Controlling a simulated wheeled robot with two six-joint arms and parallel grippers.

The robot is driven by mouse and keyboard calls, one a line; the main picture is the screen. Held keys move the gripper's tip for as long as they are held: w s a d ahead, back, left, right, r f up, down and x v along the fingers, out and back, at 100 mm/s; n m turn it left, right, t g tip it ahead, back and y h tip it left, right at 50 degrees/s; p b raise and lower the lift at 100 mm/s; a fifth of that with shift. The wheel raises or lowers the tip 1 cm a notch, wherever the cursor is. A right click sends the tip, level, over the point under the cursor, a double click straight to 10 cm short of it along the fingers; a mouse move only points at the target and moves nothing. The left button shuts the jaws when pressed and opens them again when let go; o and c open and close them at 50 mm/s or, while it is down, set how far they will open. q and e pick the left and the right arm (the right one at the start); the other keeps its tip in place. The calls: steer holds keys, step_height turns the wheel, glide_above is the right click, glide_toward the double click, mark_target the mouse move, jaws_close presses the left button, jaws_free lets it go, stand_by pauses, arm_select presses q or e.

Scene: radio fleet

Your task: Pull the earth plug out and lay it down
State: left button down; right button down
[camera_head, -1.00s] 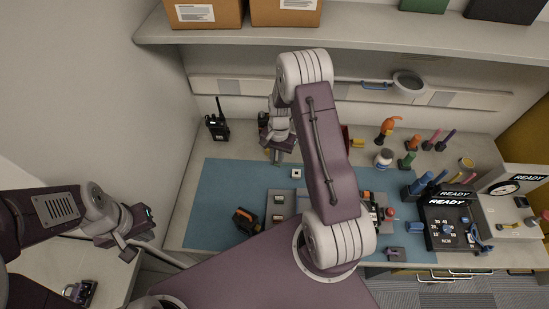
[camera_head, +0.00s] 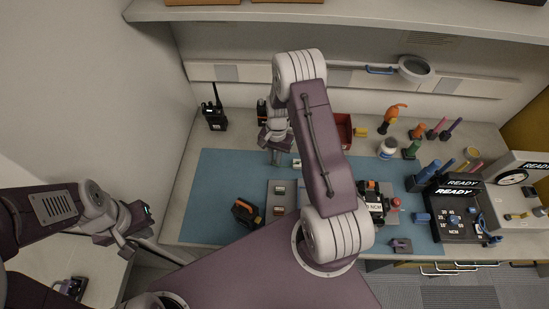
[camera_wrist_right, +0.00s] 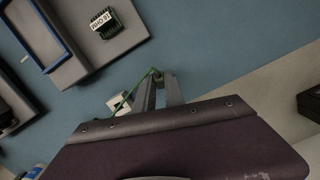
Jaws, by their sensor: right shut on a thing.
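My right gripper (camera_wrist_right: 160,88) is shut on the earth plug (camera_wrist_right: 157,73), a small green piece mostly hidden between the fingertips. A thin green cord (camera_wrist_right: 126,96) runs from it toward a small white block (camera_wrist_right: 121,103) beside the fingers, partly hidden by my wrist. In the head view my right gripper (camera_head: 276,157) is over the far part of the blue mat (camera_head: 222,181), just left of the white block (camera_head: 297,163); the plug cannot be made out there. My left gripper (camera_head: 124,243) is off the bench's left side, and its jaws are unclear.
A grey tray (camera_head: 281,212) with small labelled blocks lies on the mat. A handheld radio (camera_head: 214,114) stands back left, and an orange-black tool (camera_head: 245,213) lies left of the tray. A red bin (camera_head: 342,130) and dark READY unit (camera_head: 454,213) are right. The mat's left part is clear.

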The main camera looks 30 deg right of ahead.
steer(key=c, duration=1.3)
jaws_free()
steer(key=shift+c, duration=0.2)
steer(key=shift+r, duration=0.1)
steer(key=shift+r, duration=0.3)
step_height(320, 180, up, 8)
steer(key=b, duration=0.1)
steer(key=shift+w+d+r, duration=0.15)
steer(key=shift+w+d, duration=0.25)
steer(key=shift+d, duration=0.05)
